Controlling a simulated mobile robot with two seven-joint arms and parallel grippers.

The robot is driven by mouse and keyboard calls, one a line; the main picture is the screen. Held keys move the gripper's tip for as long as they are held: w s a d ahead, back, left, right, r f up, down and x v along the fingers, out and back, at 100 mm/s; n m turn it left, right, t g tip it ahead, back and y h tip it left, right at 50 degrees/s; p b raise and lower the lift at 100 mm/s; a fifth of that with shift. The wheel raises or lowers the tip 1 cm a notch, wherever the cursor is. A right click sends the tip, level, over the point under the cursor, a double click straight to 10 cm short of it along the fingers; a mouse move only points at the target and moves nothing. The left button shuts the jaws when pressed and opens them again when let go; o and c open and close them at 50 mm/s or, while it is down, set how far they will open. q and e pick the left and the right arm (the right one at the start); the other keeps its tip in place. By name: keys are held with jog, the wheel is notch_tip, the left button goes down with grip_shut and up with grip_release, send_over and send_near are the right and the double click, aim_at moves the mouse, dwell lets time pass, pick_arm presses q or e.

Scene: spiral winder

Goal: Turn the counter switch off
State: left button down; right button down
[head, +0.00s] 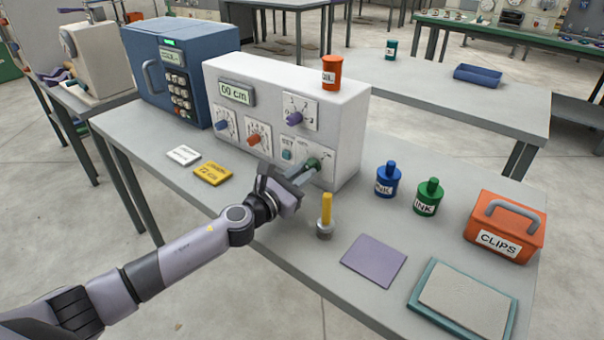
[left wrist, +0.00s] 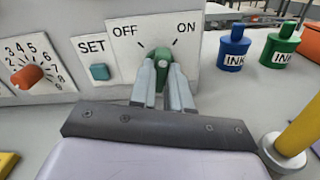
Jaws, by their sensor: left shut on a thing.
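The counter (head: 335,115) is a pale box with a display reading 00 cm and several knobs on its front. Its switch, a green knob (head: 313,164) on a white plate, sits at the lower right of that front. In the left wrist view the green knob (left wrist: 160,58) stands between the words OFF at upper left and ON at upper right. My left gripper (head: 300,175) is shut on the green knob, its fingers (left wrist: 163,82) on either side. The fingers hide the knob's lower part, and I cannot tell clearly which word it points to. My right gripper is not in view.
A SET button (left wrist: 99,72) is left of the switch. A yellow-handled tool (head: 326,210) stands close below my gripper. Blue (head: 388,182) and green (head: 428,198) ink bottles and an orange clips box (head: 504,228) stand to the right. An orange bottle (head: 331,74) is on top of the counter.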

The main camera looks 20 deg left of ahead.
pick_arm(q)
jog(key=n, duration=0.5)
jog(key=shift+n, duration=0.4)
jog(key=n, duration=0.5)
jog(key=shift+a+p, duration=0.1)
jog(key=shift+p, duration=0.25)
jog(key=shift+n, duration=0.3)
jog(key=c, duration=1.1)
grip_release()
jog(key=shift+v, duration=3.6)
